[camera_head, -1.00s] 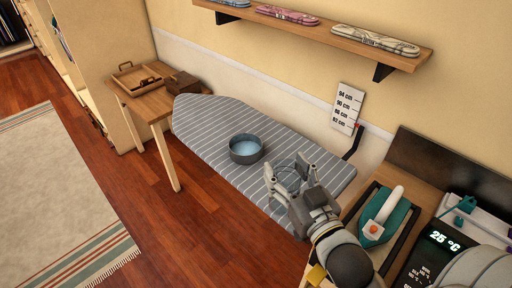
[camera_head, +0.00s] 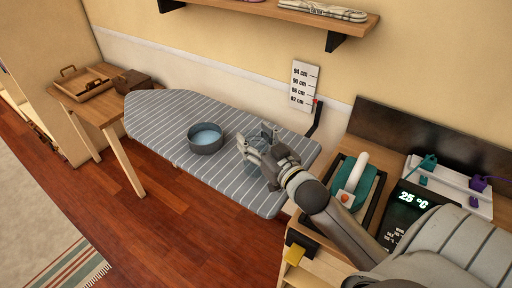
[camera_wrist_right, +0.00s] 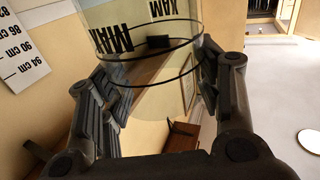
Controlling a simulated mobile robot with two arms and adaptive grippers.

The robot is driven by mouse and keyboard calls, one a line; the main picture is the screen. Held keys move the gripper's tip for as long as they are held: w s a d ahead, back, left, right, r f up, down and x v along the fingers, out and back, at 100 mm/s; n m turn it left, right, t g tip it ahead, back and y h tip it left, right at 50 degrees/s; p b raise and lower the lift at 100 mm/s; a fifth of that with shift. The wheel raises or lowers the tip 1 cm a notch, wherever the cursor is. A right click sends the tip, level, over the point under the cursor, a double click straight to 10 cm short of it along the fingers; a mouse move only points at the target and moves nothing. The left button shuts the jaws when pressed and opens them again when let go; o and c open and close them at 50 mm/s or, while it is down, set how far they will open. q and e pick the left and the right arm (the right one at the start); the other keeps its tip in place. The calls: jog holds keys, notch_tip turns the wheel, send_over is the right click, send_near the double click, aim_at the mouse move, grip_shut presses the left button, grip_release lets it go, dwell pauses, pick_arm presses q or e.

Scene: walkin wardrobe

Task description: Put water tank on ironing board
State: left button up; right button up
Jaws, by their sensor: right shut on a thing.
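The water tank is a clear cylinder with black MAX lettering in the right wrist view (camera_wrist_right: 140,45). My right gripper (camera_wrist_right: 145,85) is shut on it, with dark fingers on both sides of its wall. In the head view my right gripper (camera_head: 258,143) is over the right part of the ironing board (camera_head: 170,125), which has a grey striped cover. The see-through tank is hard to make out there, and I cannot tell whether its base touches the board. My left gripper is not in view.
A grey bowl of water (camera_head: 206,138) stands on the board, left of my right gripper. A teal iron (camera_head: 353,185) rests on the counter at right, near a panel reading 25 °C (camera_head: 413,198). A small wooden table (camera_head: 105,118) stands at the board's left end.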

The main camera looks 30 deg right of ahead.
aim_at(251, 143)
jog(key=shift+w+d+f, duration=0.25)
jog(key=shift+w+f, duration=0.05)
jog(key=shift+f, duration=0.1)
notch_tip(251, 143, down, 2)
jog(key=shift+f, duration=0.65)
jog(key=o, duration=1.6)
jog(key=s+b, duration=0.1)
jog(key=s, duration=1.1)
jog(key=shift+b, duration=0.35)
